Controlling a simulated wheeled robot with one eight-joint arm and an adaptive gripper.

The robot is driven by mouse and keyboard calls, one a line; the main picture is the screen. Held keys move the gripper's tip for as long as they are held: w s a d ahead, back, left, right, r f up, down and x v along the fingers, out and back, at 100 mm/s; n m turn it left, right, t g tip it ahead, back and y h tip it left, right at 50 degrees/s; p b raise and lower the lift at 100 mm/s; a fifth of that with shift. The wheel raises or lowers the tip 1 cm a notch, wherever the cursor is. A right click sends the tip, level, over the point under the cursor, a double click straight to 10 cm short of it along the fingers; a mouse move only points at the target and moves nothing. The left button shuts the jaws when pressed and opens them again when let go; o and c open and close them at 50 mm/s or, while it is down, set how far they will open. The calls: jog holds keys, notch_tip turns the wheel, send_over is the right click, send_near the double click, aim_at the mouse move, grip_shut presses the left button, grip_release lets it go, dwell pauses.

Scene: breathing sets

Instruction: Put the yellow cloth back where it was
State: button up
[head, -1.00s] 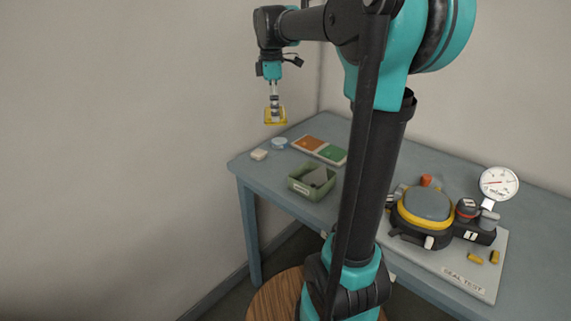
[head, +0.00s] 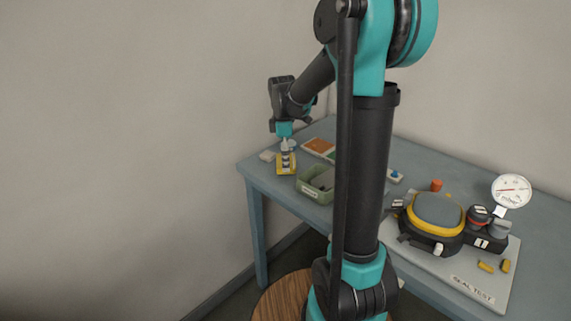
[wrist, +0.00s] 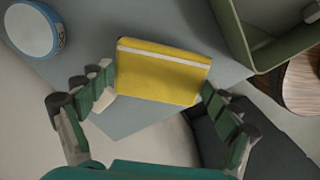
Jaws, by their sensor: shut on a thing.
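The yellow cloth (head: 286,168) is a small folded pad with a pale stripe along one edge. It also shows in the wrist view (wrist: 158,75), close up. My gripper (head: 287,158) is shut on it, with one finger at each side of the cloth. In the wrist view my gripper (wrist: 152,95) has the cloth between its fingertips. The cloth is low over the left end of the blue-grey table (head: 255,176). I cannot tell whether it touches the tabletop.
A green bin (head: 312,191) stands just right of the cloth. A round white-and-blue tin (wrist: 30,30) and a pale block (head: 267,156) are near.

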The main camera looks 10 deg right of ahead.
jog(key=shift+f, duration=1.15)
jog(key=shift+f, duration=0.2)
jog(key=o, duration=1.3)
jog(key=shift+r, duration=0.1)
jog(key=r, duration=1.2)
jog(key=shift+a+r, duration=0.1)
jog(key=shift+a, duration=0.15)
